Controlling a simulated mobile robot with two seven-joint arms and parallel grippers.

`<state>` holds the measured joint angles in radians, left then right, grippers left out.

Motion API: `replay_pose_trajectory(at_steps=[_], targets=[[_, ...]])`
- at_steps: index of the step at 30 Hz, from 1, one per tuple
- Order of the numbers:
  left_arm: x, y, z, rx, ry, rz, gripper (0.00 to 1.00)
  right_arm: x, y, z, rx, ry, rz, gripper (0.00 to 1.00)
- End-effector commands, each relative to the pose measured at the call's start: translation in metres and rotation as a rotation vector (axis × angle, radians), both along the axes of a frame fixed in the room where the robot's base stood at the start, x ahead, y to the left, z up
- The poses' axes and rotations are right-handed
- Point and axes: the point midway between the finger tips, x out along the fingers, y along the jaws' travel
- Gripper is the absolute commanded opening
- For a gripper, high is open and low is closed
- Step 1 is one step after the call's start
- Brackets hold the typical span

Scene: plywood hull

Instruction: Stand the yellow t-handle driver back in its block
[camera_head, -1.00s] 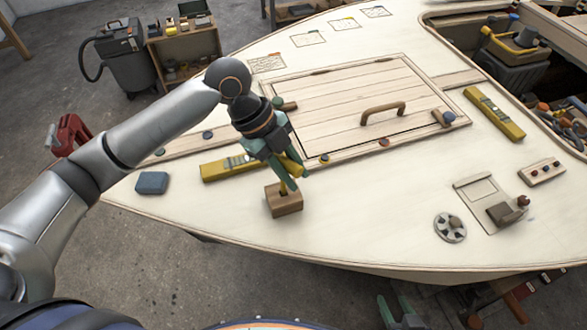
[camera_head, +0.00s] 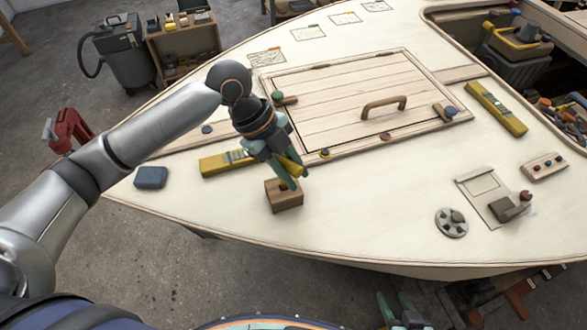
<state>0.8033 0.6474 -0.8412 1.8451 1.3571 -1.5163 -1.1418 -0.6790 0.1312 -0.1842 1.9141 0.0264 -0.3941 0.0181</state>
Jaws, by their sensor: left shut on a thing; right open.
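The yellow t-handle driver (camera_head: 292,167) is in my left gripper (camera_head: 287,168), whose green fingers are shut on its handle. The driver's handle lies crosswise between the fingers. The small brown wooden block (camera_head: 285,199) stands on the pale plywood deck directly below. The driver's lower end reaches the top of the block; the fingers hide part of it, and I cannot tell how deep it sits. My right gripper (camera_head: 404,314) is open and empty at the bottom edge of the view, below the deck's front edge.
A yellow level (camera_head: 222,164) lies just left of the block, and a blue-grey pad (camera_head: 151,178) further left. A hatch with a wooden handle (camera_head: 384,107) is behind. A grey wheel (camera_head: 451,223) sits to the right. The deck between block and wheel is clear.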

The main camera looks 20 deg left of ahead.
Motion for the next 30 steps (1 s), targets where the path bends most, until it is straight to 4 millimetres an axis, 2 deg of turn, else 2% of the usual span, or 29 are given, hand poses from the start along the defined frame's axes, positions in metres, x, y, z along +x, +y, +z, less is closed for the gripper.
replay_pose_trajectory(at_steps=[21,22,30], targets=[[0.0,0.0,-0.015,-0.001,0.0,0.0,0.0,0.0,0.0,-0.007,0.0,0.0,0.0,0.5],[0.0,0.0,-0.014,-0.001,0.0,0.0,0.32,0.0,0.0,-0.007,0.0,0.0,0.0,0.5],[0.0,0.0,-0.014,-0.001,0.0,0.0,0.62,0.0,0.0,-0.006,0.0,0.0,0.0,0.5]])
